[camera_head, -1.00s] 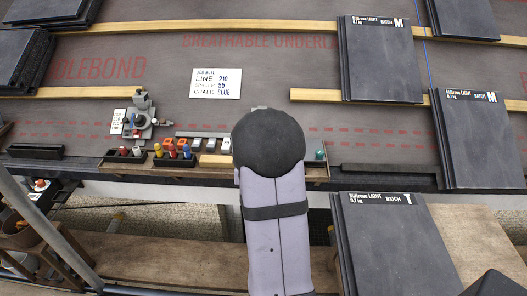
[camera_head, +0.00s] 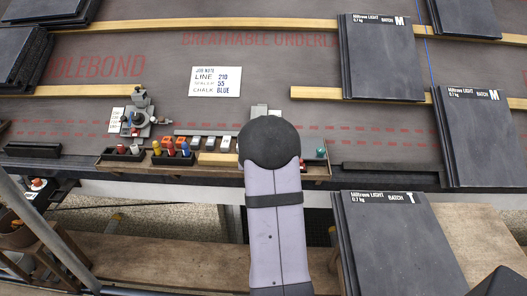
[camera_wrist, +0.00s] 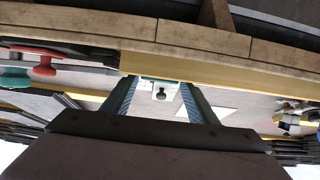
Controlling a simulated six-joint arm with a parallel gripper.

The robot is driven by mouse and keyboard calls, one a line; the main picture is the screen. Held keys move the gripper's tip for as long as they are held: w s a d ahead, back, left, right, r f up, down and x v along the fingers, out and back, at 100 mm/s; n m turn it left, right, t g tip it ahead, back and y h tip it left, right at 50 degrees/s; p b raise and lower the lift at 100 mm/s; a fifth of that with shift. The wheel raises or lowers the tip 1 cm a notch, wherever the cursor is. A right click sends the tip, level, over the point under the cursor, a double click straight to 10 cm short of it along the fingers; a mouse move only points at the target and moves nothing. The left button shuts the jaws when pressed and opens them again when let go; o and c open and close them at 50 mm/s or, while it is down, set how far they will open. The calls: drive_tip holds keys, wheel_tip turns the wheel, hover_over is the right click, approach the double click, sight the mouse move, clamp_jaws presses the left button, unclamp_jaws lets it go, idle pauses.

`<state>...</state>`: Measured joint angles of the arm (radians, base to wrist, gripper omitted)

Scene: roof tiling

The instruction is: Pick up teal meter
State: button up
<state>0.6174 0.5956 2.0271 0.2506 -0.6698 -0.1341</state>
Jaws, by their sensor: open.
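A small teal piece (camera_head: 320,153) stands at the right end of the tool ledge in the head view. I cannot tell whether it is the teal meter. In the wrist view a teal round part (camera_wrist: 15,77) shows at the left edge, beside a red one (camera_wrist: 45,68). My gripper (camera_wrist: 159,100) is open, its two fingers apart. A pale piece with a teal edge and a dark keyhole-shaped mark (camera_wrist: 160,90) shows in the gap, apparently beyond the fingers. In the head view my arm hides the gripper and part of the ledge.
A black holder with coloured tools (camera_head: 173,157) and a grey device (camera_head: 135,118) are left of my arm. Stacked dark tiles (camera_head: 400,240) stand at lower right. A wooden batten (camera_head: 200,27) crosses the underlay. A wooden edge (camera_wrist: 200,40) spans the wrist view's top.

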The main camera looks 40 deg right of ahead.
drive_tip(key=shift+x, duration=1.25)
drive_tip(key=c, duration=0.9)
wheel_tip(320, 180, up, 10)
drive_tip(key=p, duration=0.3)
drive_tip(key=shift+r, duration=0.1)
